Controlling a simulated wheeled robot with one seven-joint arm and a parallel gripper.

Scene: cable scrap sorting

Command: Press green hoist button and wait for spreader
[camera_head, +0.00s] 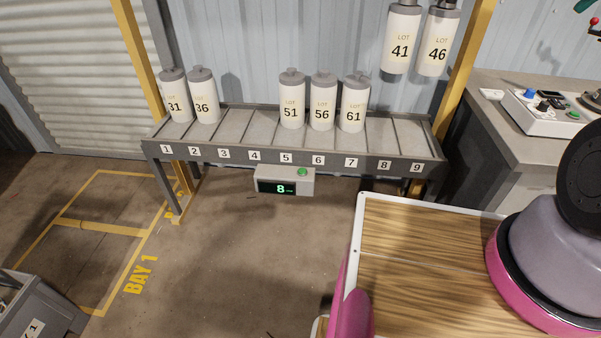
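A grey control box (285,188) hangs under the front of the numbered rack. It has a green button (303,172) on top and a lit green display (277,188) that reads 8. Canisters LOT 41 (401,40) and LOT 46 (437,43) hang in the air above the right end of the rack. Dark fittings at their tops run to the picture's upper edge; whether these belong to the spreader I cannot tell. Another green button (573,114) is on a console (545,122) at the right. My gripper is not in view.
The rack (290,150) has slots labelled 1 to 9. Canisters 31 (175,100), 36 (204,100), 51 (291,105), 56 (322,105) and 61 (354,105) stand on it. Yellow posts flank it. A grey bin (40,310) is lower left. BAY 1 floor is clear.

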